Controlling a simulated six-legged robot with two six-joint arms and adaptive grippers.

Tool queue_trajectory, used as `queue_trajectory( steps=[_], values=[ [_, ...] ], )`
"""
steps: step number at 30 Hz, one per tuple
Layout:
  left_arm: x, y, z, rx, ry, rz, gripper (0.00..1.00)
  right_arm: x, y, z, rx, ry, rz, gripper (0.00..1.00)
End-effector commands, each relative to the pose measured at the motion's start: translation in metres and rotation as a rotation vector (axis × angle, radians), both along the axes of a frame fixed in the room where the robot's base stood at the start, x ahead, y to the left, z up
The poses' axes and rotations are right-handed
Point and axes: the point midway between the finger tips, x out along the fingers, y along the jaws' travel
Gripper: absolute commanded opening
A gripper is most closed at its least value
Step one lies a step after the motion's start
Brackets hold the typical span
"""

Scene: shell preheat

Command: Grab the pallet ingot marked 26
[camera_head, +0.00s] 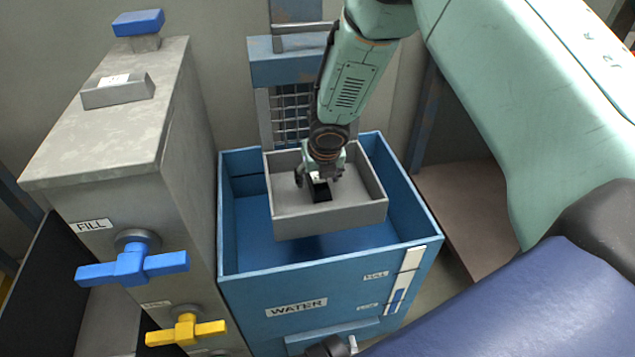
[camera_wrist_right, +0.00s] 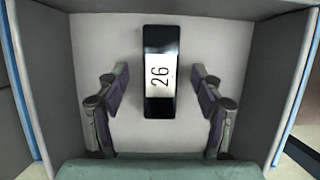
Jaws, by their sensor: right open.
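The ingot marked 26 (camera_wrist_right: 161,100) is a black block with a white label. It lies on the floor of a grey open tray (camera_head: 330,220), which also fills much of the right wrist view (camera_wrist_right: 215,40). In the head view the ingot (camera_head: 320,195) is partly hidden by my right gripper (camera_head: 320,182). My right gripper points down into the tray. In the right wrist view its fingers (camera_wrist_right: 160,108) are open, one on each side of the ingot's near part, with gaps to it. My left gripper is not in view.
The grey tray sits within a blue tank (camera_head: 250,262) labelled WATER, and its walls stand close around my right gripper. A grey cabinet (camera_head: 120,130) with a blue valve handle (camera_head: 132,264) and a yellow one (camera_head: 186,330) stands at the left.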

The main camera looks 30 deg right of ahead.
Motion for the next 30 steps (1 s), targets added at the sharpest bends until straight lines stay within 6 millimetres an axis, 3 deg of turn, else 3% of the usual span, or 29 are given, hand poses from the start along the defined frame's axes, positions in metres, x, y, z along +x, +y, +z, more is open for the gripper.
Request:
queue_trajectory(
  steps=[24,30],
  values=[
    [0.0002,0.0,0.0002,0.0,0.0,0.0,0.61,0.0006,-0.0002,0.0006,0.0,0.0,-0.001,0.0],
    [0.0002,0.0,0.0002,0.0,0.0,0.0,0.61,0.0015,-0.0003,0.0015,0.0,-0.003,-0.001,0.0]
  ],
)
